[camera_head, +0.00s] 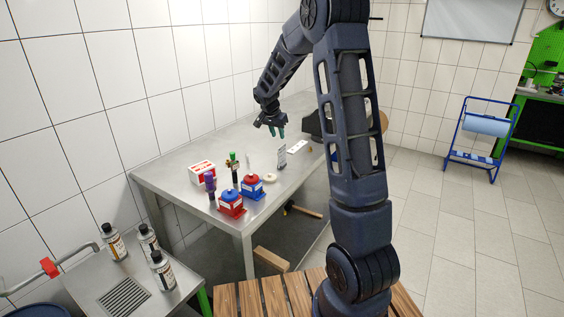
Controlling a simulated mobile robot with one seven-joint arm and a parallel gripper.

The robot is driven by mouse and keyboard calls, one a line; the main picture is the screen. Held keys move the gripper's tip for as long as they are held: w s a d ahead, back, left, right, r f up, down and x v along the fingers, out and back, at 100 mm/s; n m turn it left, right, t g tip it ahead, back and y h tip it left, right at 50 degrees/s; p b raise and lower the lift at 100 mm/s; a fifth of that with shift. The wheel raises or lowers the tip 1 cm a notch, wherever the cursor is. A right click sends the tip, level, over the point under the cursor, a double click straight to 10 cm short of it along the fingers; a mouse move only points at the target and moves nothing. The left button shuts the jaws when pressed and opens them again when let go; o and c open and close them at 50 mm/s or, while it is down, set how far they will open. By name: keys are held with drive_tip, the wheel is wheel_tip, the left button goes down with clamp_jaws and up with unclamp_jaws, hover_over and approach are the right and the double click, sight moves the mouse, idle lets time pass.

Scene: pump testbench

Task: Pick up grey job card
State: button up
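A small grey card-like piece with dark markings (282,158) shows on the steel table (223,148), below my gripper; it looks like the grey job card. It seems to be upright or tilted, but it is too small to be sure. My gripper (277,132) points down above the table, just above and slightly left of the card. Its two teal fingertips show a gap between them, with nothing visible in it. A flat white piece with a dark mark (297,146) lies just right of the grey card.
A red-and-white box (202,171), a red-and-blue pump-like unit (252,185), another unit with a blue top (231,203) and a pale round disc (270,178) stand nearer on the table. Several bottles stand on a side sink (125,297). My arm hides part of the table's right side.

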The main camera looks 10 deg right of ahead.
approach(282, 156)
drive_tip(key=w+d, duration=0.1)
drive_tip(key=shift+w+x, duration=0.1)
drive_tip(key=shift+x, duration=1.4)
drive_tip(key=shift+w+x, duration=0.15)
drive_tip(key=shift+x, duration=1.4)
drive_tip(key=shift+r, duration=0.1)
clamp_jaws()
